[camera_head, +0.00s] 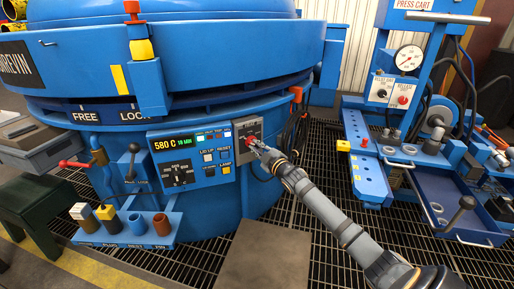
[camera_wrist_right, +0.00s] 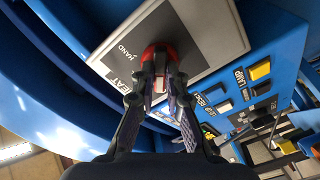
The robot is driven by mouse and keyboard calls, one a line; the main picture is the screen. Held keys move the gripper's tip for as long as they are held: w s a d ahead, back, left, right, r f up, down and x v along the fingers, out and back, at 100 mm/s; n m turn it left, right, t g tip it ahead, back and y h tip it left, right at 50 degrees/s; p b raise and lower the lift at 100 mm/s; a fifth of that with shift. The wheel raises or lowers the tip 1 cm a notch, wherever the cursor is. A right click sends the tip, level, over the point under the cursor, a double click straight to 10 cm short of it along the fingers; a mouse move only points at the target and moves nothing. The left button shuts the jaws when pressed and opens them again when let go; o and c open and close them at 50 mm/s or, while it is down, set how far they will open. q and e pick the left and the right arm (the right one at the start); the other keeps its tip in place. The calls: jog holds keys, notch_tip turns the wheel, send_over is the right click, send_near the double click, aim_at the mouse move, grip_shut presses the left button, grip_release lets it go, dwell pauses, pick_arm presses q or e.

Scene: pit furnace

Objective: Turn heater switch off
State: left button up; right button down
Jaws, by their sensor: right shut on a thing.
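The heater switch is a red knob on a grey plate (camera_head: 248,127) at the right end of the furnace's control panel. In the wrist view the red knob (camera_wrist_right: 157,52) sits on the plate (camera_wrist_right: 195,40), with the words HAND and HEAT beside it. My right gripper (camera_head: 257,146) reaches the plate from the lower right and covers most of the knob in the head view. In the wrist view my right gripper (camera_wrist_right: 163,88) has its fingers closed around the knob. Its exact turn is partly hidden by the fingers. My left gripper is not in view.
The panel's display (camera_head: 172,143) reads 580 C. Its LID UP, RESET and LAMP buttons (camera_head: 224,169) lie left of the switch. A blue press cart (camera_head: 370,178) stands right, with open grating between.

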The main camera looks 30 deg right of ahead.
jog(key=shift+f, duration=0.1)
jog(key=c, duration=1.4)
grip_release()
notch_tip(320, 180, up, 10)
jog(key=shift+r, duration=0.1)
